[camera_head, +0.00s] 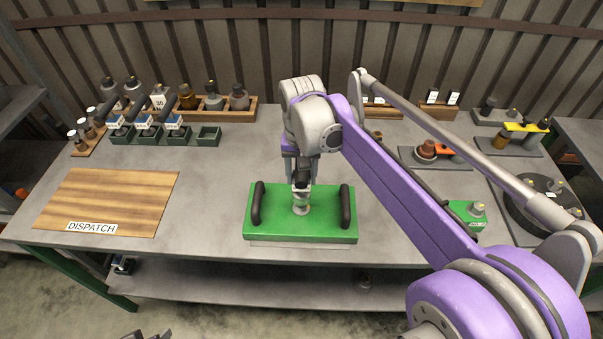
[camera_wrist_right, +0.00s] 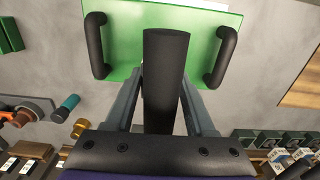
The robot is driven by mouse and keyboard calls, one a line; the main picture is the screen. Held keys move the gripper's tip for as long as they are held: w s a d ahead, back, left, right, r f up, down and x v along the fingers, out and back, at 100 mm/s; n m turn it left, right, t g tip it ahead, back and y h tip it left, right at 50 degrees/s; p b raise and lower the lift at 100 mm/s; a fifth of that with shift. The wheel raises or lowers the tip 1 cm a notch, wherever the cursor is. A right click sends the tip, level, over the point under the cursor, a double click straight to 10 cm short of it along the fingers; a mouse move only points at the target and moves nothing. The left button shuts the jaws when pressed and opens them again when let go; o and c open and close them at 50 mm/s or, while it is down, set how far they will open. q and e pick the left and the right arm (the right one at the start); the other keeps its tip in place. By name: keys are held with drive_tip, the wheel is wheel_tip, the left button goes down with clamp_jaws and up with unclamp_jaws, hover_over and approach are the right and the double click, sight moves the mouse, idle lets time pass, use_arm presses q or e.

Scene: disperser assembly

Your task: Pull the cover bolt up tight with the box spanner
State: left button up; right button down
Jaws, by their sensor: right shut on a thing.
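The green cover (camera_head: 325,222) lies flat near the table's front middle, with a black handle at each side; it also shows in the right wrist view (camera_wrist_right: 190,45). My right gripper (camera_head: 301,182) is above the middle of the cover, pointing down. It is shut on the dark, round box spanner (camera_wrist_right: 166,75), which stands between the fingers in the right wrist view. A pale round metal part (camera_head: 300,206) shows on the cover below the gripper. The cover bolt itself is hidden, so I cannot tell how the spanner sits on it. Dark tips at the bottom left edge may be my left gripper (camera_head: 149,335).
A wooden DISPATCH board (camera_head: 110,203) lies at the left. Racks with several fittings (camera_head: 190,110) stand at the back left. A small green block (camera_head: 467,214) and a dark round plate (camera_head: 540,208) are at the right. The table's front edge is close to the cover.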

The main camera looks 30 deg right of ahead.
drive_tip(key=n, duration=0.4)
drive_tip(key=shift+w+f+n, duration=0.1)
drive_tip(key=shift+f+n, duration=0.05)
drive_tip(key=shift+n, duration=0.15)
drive_tip(key=n, duration=0.4)
drive_tip(key=shift+f+n, duration=0.2)
drive_tip(key=shift+n, duration=0.2)
drive_tip(key=shift+p, duration=0.3)
drive_tip(key=shift+f, duration=0.15)
drive_tip(key=shift+f+b, duration=0.9)
drive_tip(key=shift+f, duration=0.55)
drive_tip(key=shift+f, duration=0.1)
